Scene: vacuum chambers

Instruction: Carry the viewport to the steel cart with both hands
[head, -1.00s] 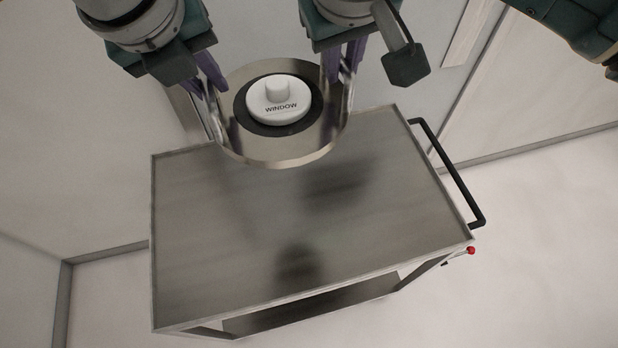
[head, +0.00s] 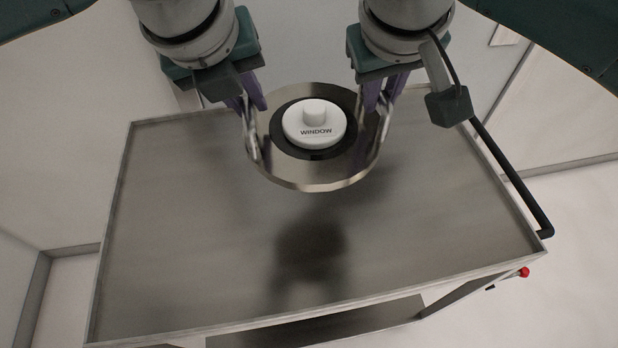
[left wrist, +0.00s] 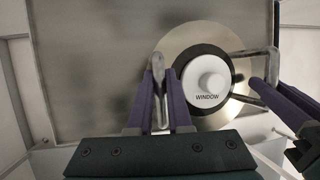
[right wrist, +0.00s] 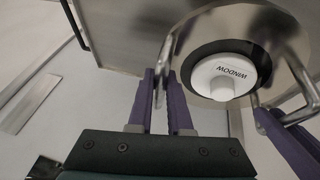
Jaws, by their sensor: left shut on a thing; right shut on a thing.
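The viewport is a round steel flange (head: 310,180) with a dark ring and a white knobbed cap marked WINDOW (head: 314,124). It has a wire handle on each side. My left gripper (head: 252,125) is shut on the left handle, and my right gripper (head: 376,112) is shut on the right handle. The left wrist view shows the flange (left wrist: 182,42) beside the left fingers. The right wrist view shows the cap (right wrist: 231,75) beside the right fingers. The viewport hangs roughly level over the steel cart (head: 180,250), apart from its top, with a shadow below.
The cart top is bare, with a low raised rim. A black push handle (head: 510,180) runs along its right side, with a red knob (head: 524,272) near the front right corner. A lower shelf (head: 320,328) shows beneath. Pale walls stand behind.

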